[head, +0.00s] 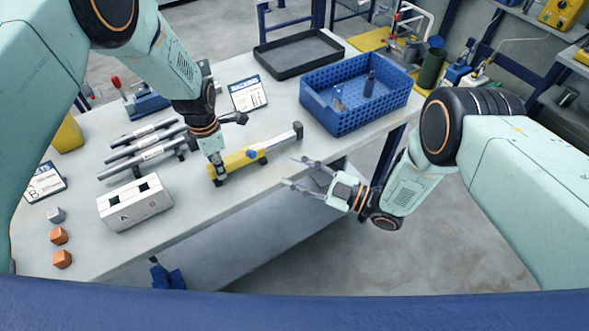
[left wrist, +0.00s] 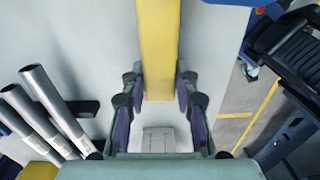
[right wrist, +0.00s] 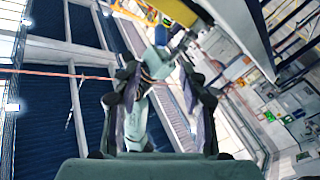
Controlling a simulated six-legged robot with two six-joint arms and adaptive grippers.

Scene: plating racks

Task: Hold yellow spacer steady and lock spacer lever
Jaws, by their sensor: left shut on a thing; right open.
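The yellow spacer (head: 240,158) lies on the worktable, with a blue knob (head: 252,153) on its side. A grey bar (head: 282,140) with a dark end extends from its right end; I cannot tell whether this is the lever or whether it is locked. My left gripper (head: 217,172) reaches down from above and is shut on the spacer's left end. In the left wrist view the yellow spacer (left wrist: 158,45) runs between the fingers. My right gripper (head: 294,172) is open and empty by the table's front edge, apart from the spacer and bar.
Several grey rods (head: 145,150) lie on a rack left of the spacer. A grey block marked A and B (head: 135,203) stands at front left. A blue crate (head: 345,122), a black tray (head: 315,52) and a sign card (head: 248,94) are behind. Space beyond the front edge is free.

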